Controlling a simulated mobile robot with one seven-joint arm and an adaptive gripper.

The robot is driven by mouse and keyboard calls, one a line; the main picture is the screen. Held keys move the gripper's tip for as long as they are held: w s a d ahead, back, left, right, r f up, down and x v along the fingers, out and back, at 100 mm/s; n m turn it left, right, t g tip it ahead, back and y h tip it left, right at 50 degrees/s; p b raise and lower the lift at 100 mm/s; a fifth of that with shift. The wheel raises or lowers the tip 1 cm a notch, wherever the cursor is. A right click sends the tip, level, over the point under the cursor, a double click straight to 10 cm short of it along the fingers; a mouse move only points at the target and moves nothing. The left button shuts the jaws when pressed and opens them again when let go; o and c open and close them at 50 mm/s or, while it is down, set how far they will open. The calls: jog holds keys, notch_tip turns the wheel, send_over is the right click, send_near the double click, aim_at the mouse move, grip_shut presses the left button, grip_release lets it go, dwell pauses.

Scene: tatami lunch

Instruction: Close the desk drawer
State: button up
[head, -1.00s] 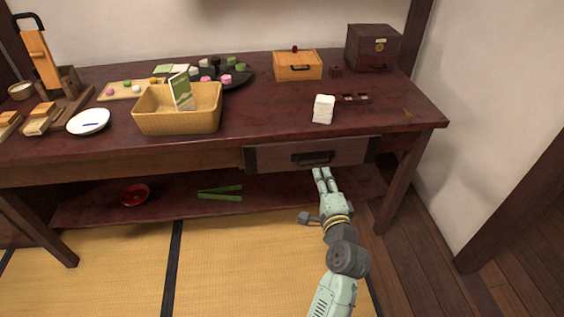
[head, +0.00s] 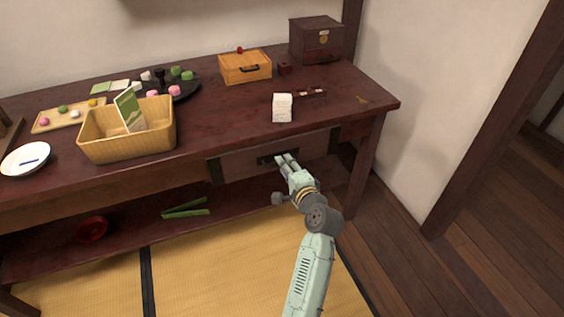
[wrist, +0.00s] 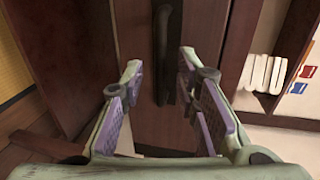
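The desk drawer (head: 240,164) is under the tabletop's right half. Nothing is gripped. Whether the fingertips touch the drawer front cannot be told.
The desk (head: 220,130) carries a yellow basket (head: 130,146), a white stack (head: 282,108), an orange box (head: 245,68) and a dark chest (head: 316,42). A red bowl (head: 92,230) and green strips (head: 186,209) lie on the lower shelf. Tatami (head: 215,270) in front is clear.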

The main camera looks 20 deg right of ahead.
jog(key=shift+w+a+f, duration=0.1)
jog(key=shift+w+f, duration=0.05)
jog(key=shift+w, duration=0.45)
jog(key=shift+w+f, duration=0.1)
jog(key=shift+w, duration=0.5)
jog(key=shift+c, duration=0.5)
grip_shut()
